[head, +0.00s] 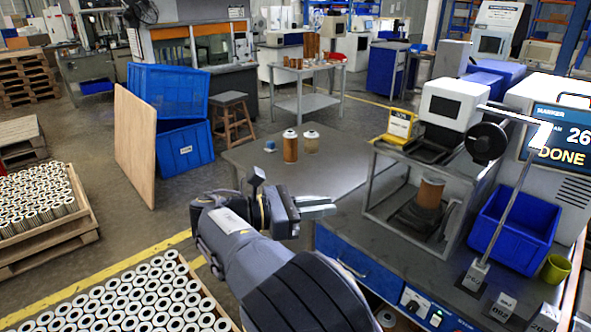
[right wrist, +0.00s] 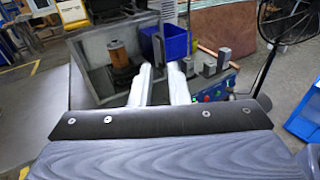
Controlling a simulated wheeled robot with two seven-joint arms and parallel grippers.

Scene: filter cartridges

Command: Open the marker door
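The marker's boxy metal-framed enclosure (head: 400,236) stands on the grey bench right of centre in the head view. An orange-brown filter cartridge (head: 430,192) stands inside it on a dark holder. The enclosure and cartridge (right wrist: 119,53) also show in the right wrist view. I cannot tell the door panel from the frame, or whether it is shut. The marker screen (head: 562,140) reads "DONE". My right gripper (head: 325,206) is left of the enclosure and apart from it. Its two pale fingers (right wrist: 160,84) are parted with nothing between them. My left gripper is not in view.
Two cartridges, one orange (head: 290,146) and one tan (head: 311,139), stand on the grey table behind my gripper. A blue bin (head: 515,228), a slim pole on a base (head: 507,222) and a yellow-green cup (head: 555,268) stand right of the enclosure. Control buttons (head: 422,305) line the bench front.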

